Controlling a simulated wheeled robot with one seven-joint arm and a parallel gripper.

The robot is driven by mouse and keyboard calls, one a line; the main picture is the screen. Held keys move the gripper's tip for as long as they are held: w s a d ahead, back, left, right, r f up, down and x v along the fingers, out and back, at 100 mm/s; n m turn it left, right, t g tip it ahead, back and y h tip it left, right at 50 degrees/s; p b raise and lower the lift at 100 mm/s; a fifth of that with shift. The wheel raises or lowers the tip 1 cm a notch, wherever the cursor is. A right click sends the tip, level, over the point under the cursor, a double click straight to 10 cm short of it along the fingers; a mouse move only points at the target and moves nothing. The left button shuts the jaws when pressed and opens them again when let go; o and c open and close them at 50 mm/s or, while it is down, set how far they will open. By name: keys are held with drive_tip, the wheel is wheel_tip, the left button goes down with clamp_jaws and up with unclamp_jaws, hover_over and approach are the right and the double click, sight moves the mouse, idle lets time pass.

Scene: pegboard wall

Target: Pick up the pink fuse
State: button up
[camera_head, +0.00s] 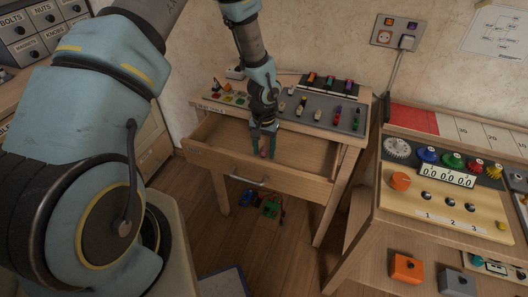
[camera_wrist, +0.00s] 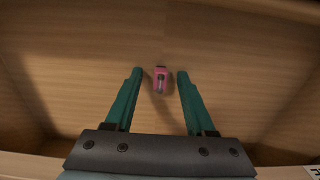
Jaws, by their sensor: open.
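The pink fuse (camera_wrist: 161,79) lies on the bare wooden floor of the open drawer, between and slightly beyond the fingertips in the wrist view. In the head view it is a small pink spot (camera_head: 264,153) at my fingertips. My gripper (camera_wrist: 160,73) has green fingers, spread open, one on each side of the fuse with a gap on both sides. In the head view my gripper (camera_head: 264,150) points down into the drawer (camera_head: 300,152). How far the fingertips are above the drawer floor I cannot tell.
The drawer's front panel (camera_head: 240,172) stands close to my gripper. Above the drawer, the tabletop holds a grey board (camera_head: 318,113) with several coloured parts. A panel table (camera_head: 440,205) stands at the right. The drawer floor around the fuse is clear.

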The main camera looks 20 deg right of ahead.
clamp_jaws()
idle(0.4)
